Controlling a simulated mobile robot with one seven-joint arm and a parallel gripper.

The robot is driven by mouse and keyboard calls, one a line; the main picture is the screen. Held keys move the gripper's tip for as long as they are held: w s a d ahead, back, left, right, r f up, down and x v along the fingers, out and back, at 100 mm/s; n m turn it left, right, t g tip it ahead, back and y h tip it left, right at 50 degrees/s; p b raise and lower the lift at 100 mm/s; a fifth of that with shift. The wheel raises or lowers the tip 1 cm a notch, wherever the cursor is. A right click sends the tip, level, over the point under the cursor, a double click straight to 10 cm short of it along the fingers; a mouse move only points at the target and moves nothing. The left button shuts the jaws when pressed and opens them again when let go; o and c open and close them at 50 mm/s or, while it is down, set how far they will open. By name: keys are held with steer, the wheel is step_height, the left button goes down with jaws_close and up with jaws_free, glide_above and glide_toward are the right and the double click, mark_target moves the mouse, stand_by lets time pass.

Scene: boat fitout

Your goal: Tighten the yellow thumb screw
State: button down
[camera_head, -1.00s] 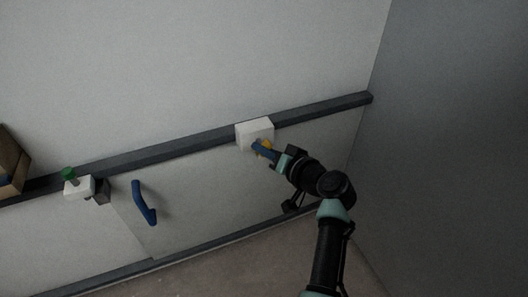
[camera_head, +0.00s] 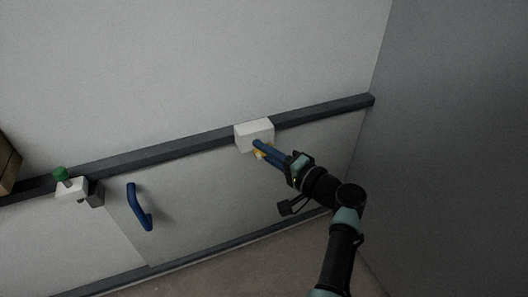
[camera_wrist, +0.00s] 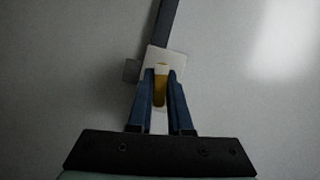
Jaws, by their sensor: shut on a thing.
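The yellow thumb screw (camera_head: 259,153) is on the white block (camera_head: 254,131), which sits on the dark rail. My gripper (camera_head: 257,147) has its blue fingers at the screw, below the front of the block. In the wrist view the yellow thumb screw (camera_wrist: 160,88) shows between the two blue fingertips of my gripper (camera_wrist: 160,80), with the white block (camera_wrist: 165,56) behind it. The fingers are shut on the screw. They hide part of it.
A dark rail (camera_head: 190,148) runs along the wall. A blue handle (camera_head: 138,206) stands out from the panel on the left. Farther left are a white block (camera_head: 70,189) with a green knob (camera_head: 60,173) and a brown box (camera_head: 8,163). A grey wall (camera_head: 450,150) rises at the right.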

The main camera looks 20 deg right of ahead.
steer(key=shift+a, duration=0.1)
stand_by(0.5)
steer(key=c, duration=0.8)
jaws_free()
steer(key=shift+c, duration=0.2)
steer(key=shift+s, duration=0.1)
steer(key=p+v, duration=0.3)
steer(key=v, duration=1)
steer(key=shift+p, duration=0.35)
